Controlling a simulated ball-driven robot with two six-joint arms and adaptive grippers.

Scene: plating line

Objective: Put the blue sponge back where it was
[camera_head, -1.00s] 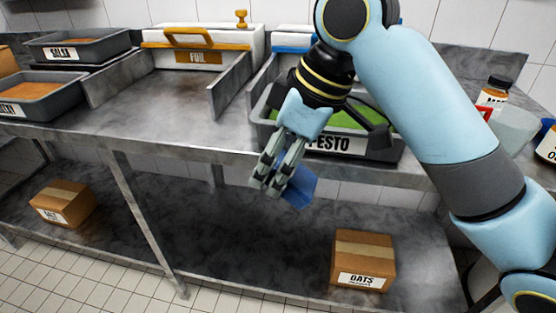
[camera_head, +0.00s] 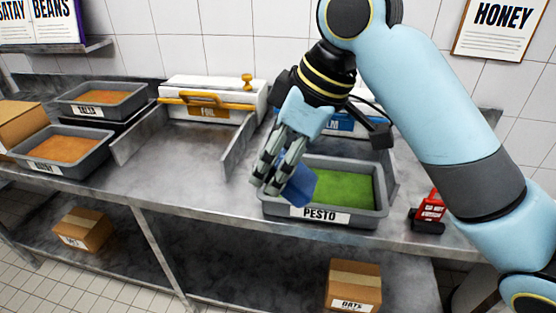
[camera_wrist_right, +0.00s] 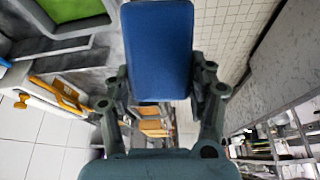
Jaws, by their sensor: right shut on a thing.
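The blue sponge (camera_head: 301,184) is held in my right gripper (camera_head: 277,176), whose fingers are shut on it. In the head view the sponge is tilted and appears over the left part of the PESTO tray (camera_head: 377,211). The fingers hide part of it. In the right wrist view the sponge (camera_wrist_right: 158,50) fills the top middle between the two fingers (camera_wrist_right: 160,100). My left gripper does not show in either view.
The grey PESTO tray holds green contents on the steel counter. A foil box (camera_head: 207,93) and metal dividers (camera_head: 240,146) stand left of it. A red-and-black item (camera_head: 429,212) sits at right. A carton (camera_head: 354,283) is on the lower shelf.

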